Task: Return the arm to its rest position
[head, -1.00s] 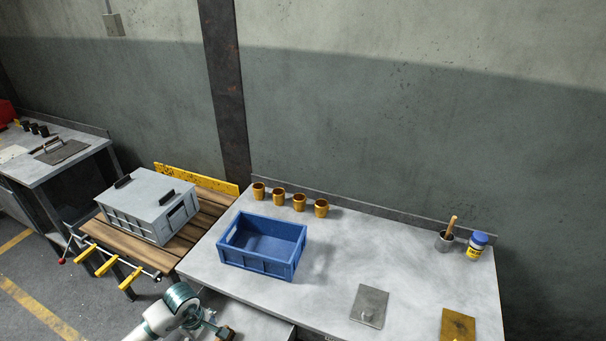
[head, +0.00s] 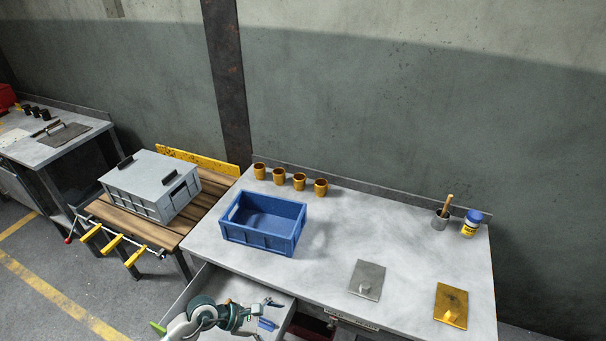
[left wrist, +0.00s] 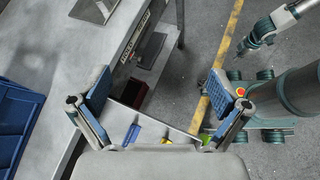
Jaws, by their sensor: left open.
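My left arm (head: 205,316) comes in at the bottom left of the head view. Its gripper (head: 262,311) is low in front of the workbench, over a pale surface like an open drawer (head: 205,284). In the left wrist view the gripper (left wrist: 160,92) has its two blue-padded fingers wide apart, with nothing between them. My other arm (left wrist: 265,30) shows at the upper right of the left wrist view; its fingers cannot be made out.
A grey lidded box (head: 150,180) sits on a slatted table at left. Blue and yellow items (left wrist: 131,134) lie in the drawer.

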